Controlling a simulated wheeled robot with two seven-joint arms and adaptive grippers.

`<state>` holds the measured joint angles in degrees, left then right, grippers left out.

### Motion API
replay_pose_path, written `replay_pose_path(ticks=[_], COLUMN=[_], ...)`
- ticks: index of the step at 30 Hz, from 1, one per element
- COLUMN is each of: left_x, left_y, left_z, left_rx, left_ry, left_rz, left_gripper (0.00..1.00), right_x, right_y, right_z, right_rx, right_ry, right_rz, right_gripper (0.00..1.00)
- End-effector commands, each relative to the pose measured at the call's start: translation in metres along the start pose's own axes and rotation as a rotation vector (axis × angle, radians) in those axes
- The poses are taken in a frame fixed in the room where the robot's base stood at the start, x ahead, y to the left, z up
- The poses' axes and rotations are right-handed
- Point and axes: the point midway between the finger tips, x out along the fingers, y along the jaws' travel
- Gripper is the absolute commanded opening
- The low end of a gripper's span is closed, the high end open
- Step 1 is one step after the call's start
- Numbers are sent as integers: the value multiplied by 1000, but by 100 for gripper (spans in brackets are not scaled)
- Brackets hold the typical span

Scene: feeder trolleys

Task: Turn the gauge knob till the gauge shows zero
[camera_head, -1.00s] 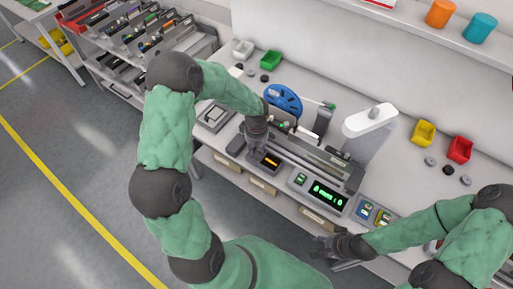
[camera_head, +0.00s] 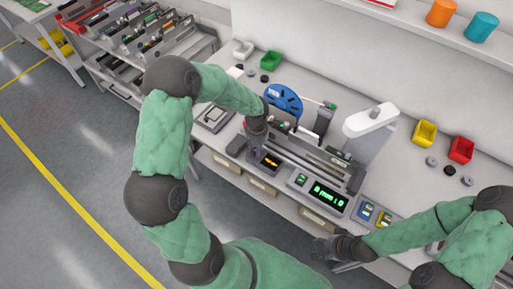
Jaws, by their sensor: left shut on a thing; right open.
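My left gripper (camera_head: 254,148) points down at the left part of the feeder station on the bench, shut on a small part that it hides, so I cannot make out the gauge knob. Just right of its fingers is a small dark gauge box with an orange display (camera_head: 270,161); its figures are too small to read. A larger box with a green display (camera_head: 328,195) stands further right; its text is too small to read surely. My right gripper (camera_head: 322,250) is open and empty, off the bench's front edge.
A blue reel (camera_head: 284,98) stands behind the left gripper. A white and grey device (camera_head: 370,121) rises at right. Yellow (camera_head: 424,133) and red (camera_head: 461,149) bins stand at the back right, a green bin (camera_head: 270,61) at the back left.

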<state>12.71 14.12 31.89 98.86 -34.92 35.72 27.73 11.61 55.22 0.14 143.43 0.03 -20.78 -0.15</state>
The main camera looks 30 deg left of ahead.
Motion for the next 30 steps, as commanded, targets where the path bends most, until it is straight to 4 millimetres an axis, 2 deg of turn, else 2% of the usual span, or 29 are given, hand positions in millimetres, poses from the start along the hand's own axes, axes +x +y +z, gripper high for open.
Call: replay_pose_path(ticks=[15, 21, 30], left_x=[-1, -1, 0], left_y=[0, 0, 0], left_z=[0, 0, 0], left_rx=[444, 551, 624], left_ry=[-1, 0, 1], left_rz=[0, 0, 0], left_gripper=[0, 0, 0], right_x=[-10, -12, -14], right_y=[-4, -4, -5], right_z=[0, 0, 0], right_rx=[0, 0, 0], right_ry=[0, 0, 0], right_rz=[0, 0, 0], right_gripper=[43, 43, 43])
